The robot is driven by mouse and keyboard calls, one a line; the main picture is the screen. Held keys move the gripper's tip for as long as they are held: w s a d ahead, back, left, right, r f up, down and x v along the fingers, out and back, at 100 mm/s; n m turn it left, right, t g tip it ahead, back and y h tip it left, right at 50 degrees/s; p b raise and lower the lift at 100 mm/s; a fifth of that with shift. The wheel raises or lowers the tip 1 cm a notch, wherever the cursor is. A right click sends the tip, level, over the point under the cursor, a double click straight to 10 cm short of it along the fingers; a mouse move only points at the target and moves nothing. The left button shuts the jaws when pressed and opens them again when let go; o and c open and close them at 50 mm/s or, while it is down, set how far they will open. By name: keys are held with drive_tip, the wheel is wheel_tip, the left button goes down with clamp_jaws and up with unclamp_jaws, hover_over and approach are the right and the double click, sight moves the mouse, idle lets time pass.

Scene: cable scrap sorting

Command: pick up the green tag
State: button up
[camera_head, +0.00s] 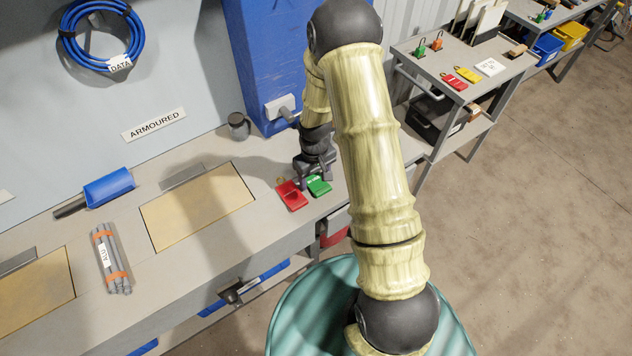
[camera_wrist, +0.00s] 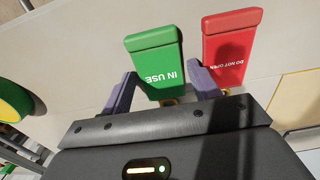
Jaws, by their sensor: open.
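The green tag (camera_head: 319,186) lies on the workbench near its right end, just right of a red tag (camera_head: 291,195). In the wrist view the green tag (camera_wrist: 155,66) reads "IN USE", upside down, and the red tag (camera_wrist: 230,48) reads "DO NOT OPEN". My gripper (camera_wrist: 162,84) is open, with one finger on each side of the near end of the green tag. Its right finger sits at the gap between the two tags. I cannot tell whether the fingers touch the green tag. In the head view my gripper (camera_head: 312,172) is just behind the tags, partly hidden.
A dark grey jar (camera_head: 239,126) stands at the back of the bench beside a blue column (camera_head: 262,60). A tan mat (camera_head: 197,205), a bundle of grey cables (camera_head: 113,262) and a blue scoop (camera_head: 108,186) lie to the left. A grey cart (camera_head: 455,62) stands at the right.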

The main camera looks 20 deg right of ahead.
sight(315, 181)
drive_tip(key=c, duration=0.7)
drive_tip(key=shift+r, duration=0.1)
wheel_tip(315, 181, up, 10)
drive_tip(key=shift+f+b, duration=0.1)
drive_tip(key=shift+b, duration=0.3)
idle(0.3)
